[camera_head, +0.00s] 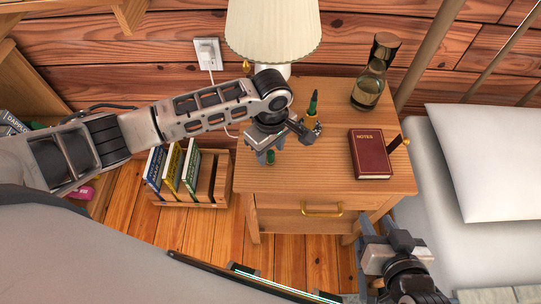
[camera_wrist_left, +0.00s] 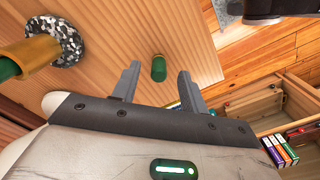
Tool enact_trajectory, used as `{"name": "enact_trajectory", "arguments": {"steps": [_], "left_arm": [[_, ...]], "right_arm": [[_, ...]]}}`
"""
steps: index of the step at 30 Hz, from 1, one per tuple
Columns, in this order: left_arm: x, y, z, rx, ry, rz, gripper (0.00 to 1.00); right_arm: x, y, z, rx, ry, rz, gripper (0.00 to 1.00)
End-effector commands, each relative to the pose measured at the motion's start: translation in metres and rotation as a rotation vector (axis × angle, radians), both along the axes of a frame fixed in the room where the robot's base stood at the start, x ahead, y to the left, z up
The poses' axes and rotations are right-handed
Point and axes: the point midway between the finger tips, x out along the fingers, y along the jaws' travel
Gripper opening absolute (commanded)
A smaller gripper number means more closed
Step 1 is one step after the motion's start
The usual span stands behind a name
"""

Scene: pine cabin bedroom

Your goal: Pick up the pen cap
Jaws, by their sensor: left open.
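The pen cap is a small dark green cylinder that stands on the nightstand top (camera_head: 340,182), near its left part. In the head view the pen cap (camera_head: 270,158) shows just beyond my left gripper's fingers. In the left wrist view the pen cap (camera_wrist_left: 158,69) appears between the two fingertips. My left gripper (camera_head: 268,154) is open and empty, above the nightstand; the wrist view shows its spread fingers (camera_wrist_left: 159,78). I cannot tell whether they touch the cap. My right gripper (camera_head: 376,232) is low at the nightstand's right front; its jaw state is unclear.
A lamp (camera_head: 272,30), a glass bottle (camera_head: 368,92) and a red notebook (camera_head: 370,153) are on the nightstand. A book crate (camera_head: 208,196) stands left; a bed is right.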

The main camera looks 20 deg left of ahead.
Motion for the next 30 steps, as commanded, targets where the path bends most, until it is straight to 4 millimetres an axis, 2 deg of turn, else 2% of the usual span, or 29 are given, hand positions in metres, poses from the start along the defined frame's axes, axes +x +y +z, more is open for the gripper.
{"name": "enact_trajectory", "arguments": {"steps": [1, 4, 12, 17, 26, 30], "left_arm": [[0.0, 0.0, -0.009, 0.002, 0.001, 0.001, 0.44], [0.0, 0.0, -0.017, 0.001, 0.0, 0.001, 0.44], [0.0, 0.0, -0.02, 0.0, -0.002, 0.001, 0.44], [0.0, 0.0, -0.02, 0.0, -0.002, 0.001, 0.0], [0.0, 0.0, -0.019, 0.0, -0.002, 0.001, 0.0], [0.0, 0.0, -0.013, 0.0, -0.002, 0.001, 0.0]], "right_arm": [[0.0, 0.0, -0.002, 0.003, -0.001, 0.0, 0.36], [0.001, 0.001, 0.0, 0.007, -0.006, -0.002, 0.36], [0.001, 0.001, 0.004, 0.011, -0.011, -0.003, 0.36], [0.001, 0.001, 0.003, 0.011, -0.009, -0.003, 0.36], [0.0, 0.001, 0.001, 0.009, -0.004, -0.003, 0.36], [-0.001, 0.0, 0.001, 0.007, -0.002, -0.003, 0.36]]}}
